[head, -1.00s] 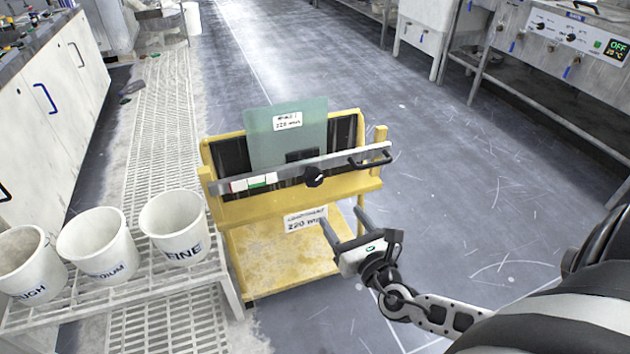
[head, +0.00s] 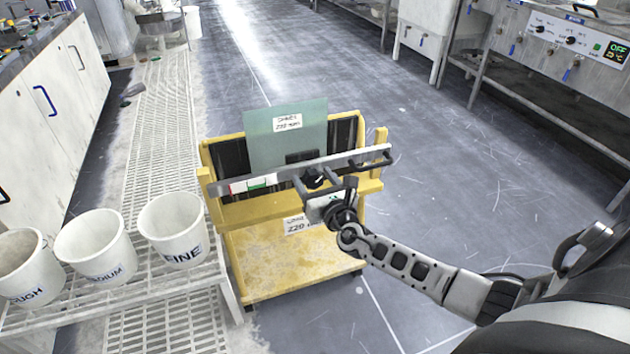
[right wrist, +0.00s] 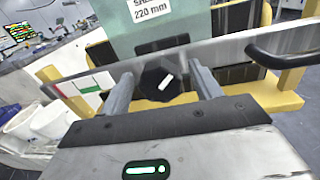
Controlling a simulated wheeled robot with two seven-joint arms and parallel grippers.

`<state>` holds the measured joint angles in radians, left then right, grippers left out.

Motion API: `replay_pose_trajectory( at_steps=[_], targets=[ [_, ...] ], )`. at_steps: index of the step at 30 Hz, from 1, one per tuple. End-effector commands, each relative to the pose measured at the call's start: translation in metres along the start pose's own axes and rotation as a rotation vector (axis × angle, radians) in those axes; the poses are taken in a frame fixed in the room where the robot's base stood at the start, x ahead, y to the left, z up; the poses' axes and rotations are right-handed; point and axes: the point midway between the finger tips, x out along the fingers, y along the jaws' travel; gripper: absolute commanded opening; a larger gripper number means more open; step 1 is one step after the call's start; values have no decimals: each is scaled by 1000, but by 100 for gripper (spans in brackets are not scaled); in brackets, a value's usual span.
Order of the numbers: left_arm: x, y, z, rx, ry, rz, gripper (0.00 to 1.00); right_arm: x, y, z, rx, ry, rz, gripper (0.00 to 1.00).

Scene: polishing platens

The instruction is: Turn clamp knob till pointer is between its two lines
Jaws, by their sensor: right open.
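The black clamp knob (head: 314,179) sits on the grey clamp bar (head: 350,160) across the yellow cart. In the right wrist view the knob (right wrist: 158,84) shows a white pointer mark, tilted toward the upper right. I cannot make out its two lines. My right gripper (head: 325,184) is open. Its fingers stand on either side of the knob in the right wrist view (right wrist: 162,85), with gaps visible, so it is not gripped. A white, red and green strip (right wrist: 88,88) lies on the bar left of the knob. My left gripper is not in view.
A greenish glass sheet (head: 270,140) with a 220 mm label stands behind the bar. White buckets (head: 172,228) stand on a rack at left. The floor right of the yellow cart (head: 290,265) is clear.

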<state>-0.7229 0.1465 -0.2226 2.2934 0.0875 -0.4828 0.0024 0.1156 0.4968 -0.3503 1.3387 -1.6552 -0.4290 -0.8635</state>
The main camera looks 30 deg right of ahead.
Motion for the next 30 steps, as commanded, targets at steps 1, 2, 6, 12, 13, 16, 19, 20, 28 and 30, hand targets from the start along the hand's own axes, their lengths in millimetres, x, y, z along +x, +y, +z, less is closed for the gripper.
replay_pose_trajectory(
  at_steps=[1,2,6,12,13,16,19,20,28,30],
  targets=[
    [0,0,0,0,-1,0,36,0,0,0,0,0,0,63],
    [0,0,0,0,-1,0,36,0,0,0,0,0,0,63],
    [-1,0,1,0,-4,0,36,0,0,0,0,0,0,50],
    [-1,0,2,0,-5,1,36,0,0,0,0,0,0,20],
    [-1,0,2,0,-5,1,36,0,0,0,1,0,1,20],
    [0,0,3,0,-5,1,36,0,0,0,7,-1,1,20],
    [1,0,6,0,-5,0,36,0,0,-2,26,-2,2,20],
    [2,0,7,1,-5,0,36,-1,0,-2,34,-3,2,20],
    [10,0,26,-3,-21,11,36,0,0,-4,192,-17,3,20],
    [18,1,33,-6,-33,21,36,-1,0,-5,251,-21,4,20]
  ],
)
